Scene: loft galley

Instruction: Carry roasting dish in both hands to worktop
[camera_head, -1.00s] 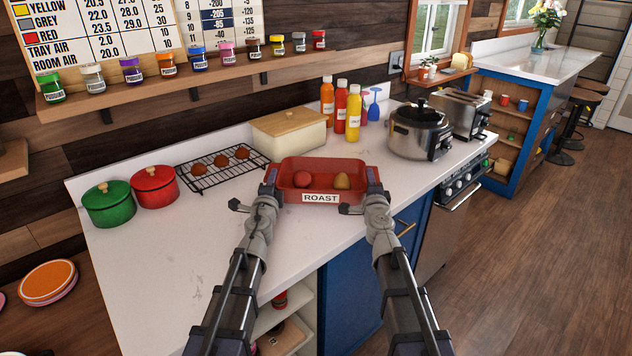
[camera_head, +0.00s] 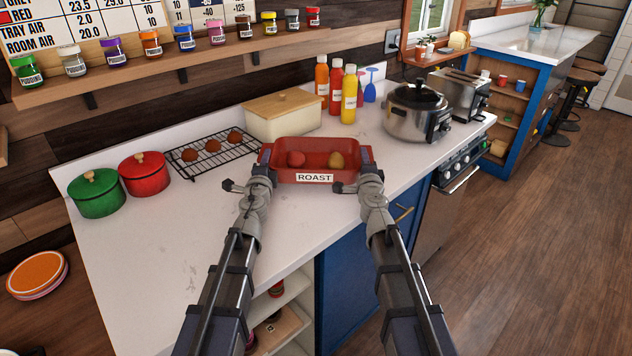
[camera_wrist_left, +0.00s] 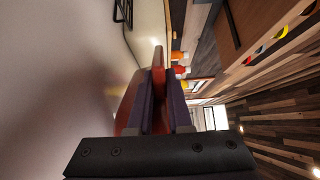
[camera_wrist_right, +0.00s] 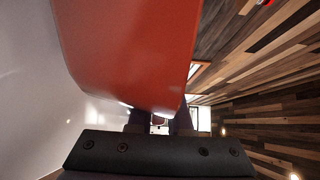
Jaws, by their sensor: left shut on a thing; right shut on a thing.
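The red roasting dish (camera_head: 318,164), labelled ROAST, is held between my two arms over the white worktop (camera_head: 190,250). My right gripper (camera_head: 367,164) is shut on the right end; the red dish (camera_wrist_right: 130,50) fills much of the right wrist view. Whether the dish base touches the worktop is hard to tell.
Behind the dish stand a cream bread box (camera_head: 283,115), several bottles (camera_head: 335,85) and a wire rack (camera_head: 212,150). Green (camera_head: 96,194) and red (camera_head: 144,174) pots stand left, a steel cooker (camera_head: 416,112) right. The front-left worktop is clear.

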